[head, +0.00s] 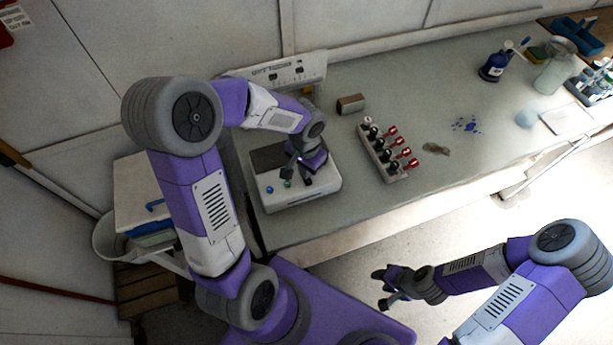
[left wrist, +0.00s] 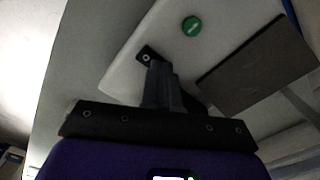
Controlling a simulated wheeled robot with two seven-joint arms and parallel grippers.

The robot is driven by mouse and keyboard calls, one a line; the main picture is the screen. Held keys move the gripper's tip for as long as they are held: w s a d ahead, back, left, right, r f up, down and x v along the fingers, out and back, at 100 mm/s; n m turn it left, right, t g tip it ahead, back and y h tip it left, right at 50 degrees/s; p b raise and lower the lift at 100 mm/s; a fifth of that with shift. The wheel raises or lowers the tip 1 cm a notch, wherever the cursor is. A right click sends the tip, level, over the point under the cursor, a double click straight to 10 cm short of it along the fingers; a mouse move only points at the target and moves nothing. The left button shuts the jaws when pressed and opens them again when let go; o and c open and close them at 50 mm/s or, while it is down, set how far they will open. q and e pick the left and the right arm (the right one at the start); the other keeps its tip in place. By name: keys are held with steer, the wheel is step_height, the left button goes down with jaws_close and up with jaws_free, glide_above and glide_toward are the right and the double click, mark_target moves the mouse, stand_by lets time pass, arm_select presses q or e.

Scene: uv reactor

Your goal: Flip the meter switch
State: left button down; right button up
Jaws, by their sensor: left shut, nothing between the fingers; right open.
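A white box-shaped device, which looks like the meter (head: 322,193), stands on the bench at left centre with a dark panel on top. On its top face are a blue button (head: 269,189), a green button (head: 287,183) and a small black plate (head: 308,181), probably the switch mount. My left gripper (head: 292,171) is shut and empty, right above the device. In the left wrist view, the left fingers (left wrist: 162,82) cover most of the black plate (left wrist: 149,56); the switch lever and any contact are hidden. The green button (left wrist: 191,26) is beside the fingers. My right gripper (head: 381,287) is open and empty, off the bench.
A control panel (head: 279,73) stands behind the device. Further right are a blue bottle (head: 493,67) and a glass jar (head: 556,76). The front right benchtop is mostly clear.

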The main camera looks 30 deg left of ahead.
arm_select(q)
steer(key=shift+r+p, duration=2.65)
steer(key=shift+r, duration=0.85)
arm_select(e)
step_height(320, 180, up, 5)
steer(key=shift+r, duration=0.2)
arm_select(q)
steer(key=shift+s+f, duration=0.1)
arm_select(e)
steer(key=shift+s, duration=0.15)
